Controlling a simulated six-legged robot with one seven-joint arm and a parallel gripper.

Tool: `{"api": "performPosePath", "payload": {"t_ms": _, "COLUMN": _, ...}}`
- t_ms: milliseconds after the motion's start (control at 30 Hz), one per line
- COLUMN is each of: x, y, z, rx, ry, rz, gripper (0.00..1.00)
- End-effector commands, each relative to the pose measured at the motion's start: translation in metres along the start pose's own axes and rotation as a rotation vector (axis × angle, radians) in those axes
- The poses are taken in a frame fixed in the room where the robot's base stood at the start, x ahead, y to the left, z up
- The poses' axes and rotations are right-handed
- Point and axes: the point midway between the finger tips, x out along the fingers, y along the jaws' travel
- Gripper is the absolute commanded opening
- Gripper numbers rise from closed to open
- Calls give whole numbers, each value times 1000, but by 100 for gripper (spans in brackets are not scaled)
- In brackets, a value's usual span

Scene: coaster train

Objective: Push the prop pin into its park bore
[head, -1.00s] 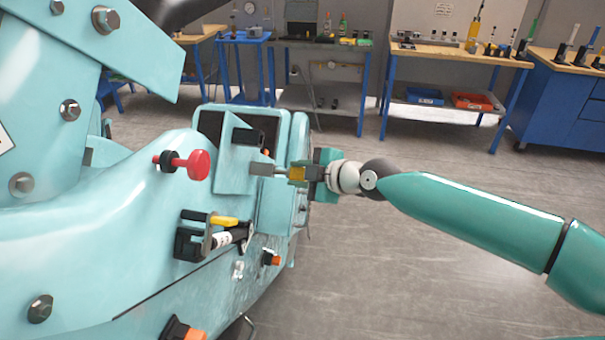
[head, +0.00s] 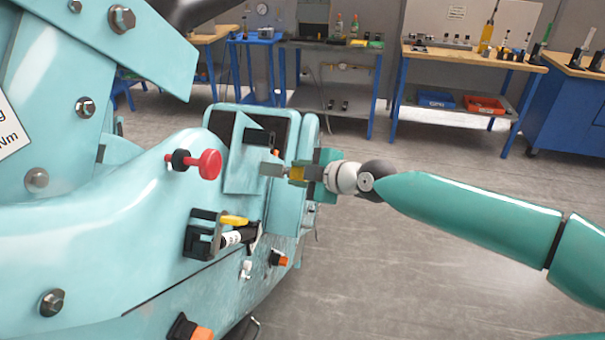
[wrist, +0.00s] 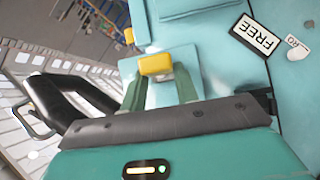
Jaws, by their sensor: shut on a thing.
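My gripper (head: 300,174) is shut on a yellow-gripped piece with a grey metal end (head: 272,169), which I take to be the prop pin. The grey end points left, toward the teal machine's angled plate (head: 244,165). I cannot tell whether it touches the plate. In the wrist view the yellow grip (wrist: 156,65) sits between my two teal fingers, over a pale teal surface. The pin's far end is hidden there. I cannot make out the park bore in either view.
A red knob (head: 209,164) sticks out of the teal body left of my gripper. Below it is a black bracket with a yellow lever (head: 234,220). A FREE label (wrist: 255,35) shows in the wrist view. Open floor (head: 400,240) lies to the right; workbenches stand behind.

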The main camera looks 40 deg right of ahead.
Motion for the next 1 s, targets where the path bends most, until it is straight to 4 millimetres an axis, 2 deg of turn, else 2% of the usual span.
{"api": "performPosePath", "payload": {"t_ms": 133, "x": 3, "y": 0, "z": -2, "rx": -1, "ry": 0, "rz": -1, "gripper": 3}}
{"api": "performPosePath", "payload": {"t_ms": 167, "x": 3, "y": 0, "z": -2, "rx": 0, "ry": 0, "rz": 0, "gripper": 36}}
{"api": "performPosePath", "payload": {"t_ms": 267, "x": 2, "y": 0, "z": -2, "rx": 0, "ry": 0, "rz": 0, "gripper": 56}}
{"api": "performPosePath", "payload": {"t_ms": 667, "x": -4, "y": 0, "z": -2, "rx": 1, "ry": 1, "rz": 2, "gripper": 56}}
{"api": "performPosePath", "payload": {"t_ms": 867, "x": -33, "y": 1, "z": -1, "rx": 2, "ry": 0, "rz": 5, "gripper": 56}}
{"api": "performPosePath", "payload": {"t_ms": 1000, "x": -65, "y": 1, "z": -1, "rx": 2, "ry": 0, "rz": 7, "gripper": 56}}
